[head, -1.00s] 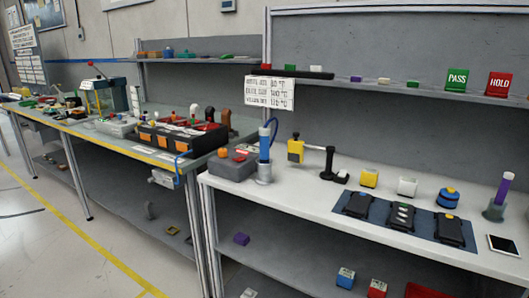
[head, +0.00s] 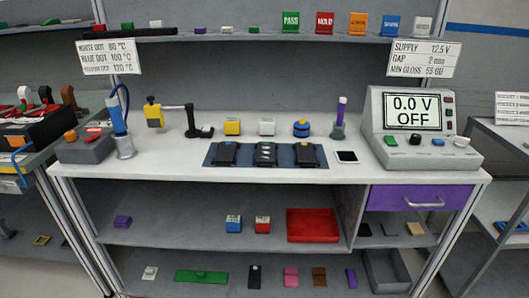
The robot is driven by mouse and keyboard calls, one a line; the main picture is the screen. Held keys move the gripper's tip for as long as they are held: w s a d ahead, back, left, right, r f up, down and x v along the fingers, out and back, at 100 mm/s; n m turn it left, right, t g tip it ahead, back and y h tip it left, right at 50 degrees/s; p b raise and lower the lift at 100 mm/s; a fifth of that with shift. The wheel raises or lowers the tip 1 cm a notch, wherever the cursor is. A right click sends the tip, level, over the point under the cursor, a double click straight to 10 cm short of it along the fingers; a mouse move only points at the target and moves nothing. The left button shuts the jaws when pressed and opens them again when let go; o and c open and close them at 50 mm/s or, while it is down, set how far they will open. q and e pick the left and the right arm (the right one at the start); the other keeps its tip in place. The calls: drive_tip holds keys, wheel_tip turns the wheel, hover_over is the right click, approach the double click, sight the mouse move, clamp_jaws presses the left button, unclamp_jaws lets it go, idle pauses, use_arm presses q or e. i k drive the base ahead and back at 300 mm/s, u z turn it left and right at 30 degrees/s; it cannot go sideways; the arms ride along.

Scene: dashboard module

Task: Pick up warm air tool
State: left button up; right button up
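What looks like the warm air tool (head: 118,116) is a blue cylinder with a dark blue hose at its top. It stands upright in a grey holder (head: 125,147) at the left end of the white bench. A grey box (head: 86,148) with an orange knob and a red part on top sits just left of it. Neither of my grippers shows in the head view.
The white bench (head: 180,172) also holds a yellow-headed arm stand (head: 155,115), a dark mat (head: 222,146) with three black modules, a purple tool (head: 341,111) in a holder, a phone-like panel (head: 347,157) and a grey supply unit (head: 376,125). The front strip is mostly clear.

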sight(112, 104)
drive_tip(key=u, duration=2.45)
drive_tip(key=i, duration=1.95)
drive_tip(key=z, duration=2.8)
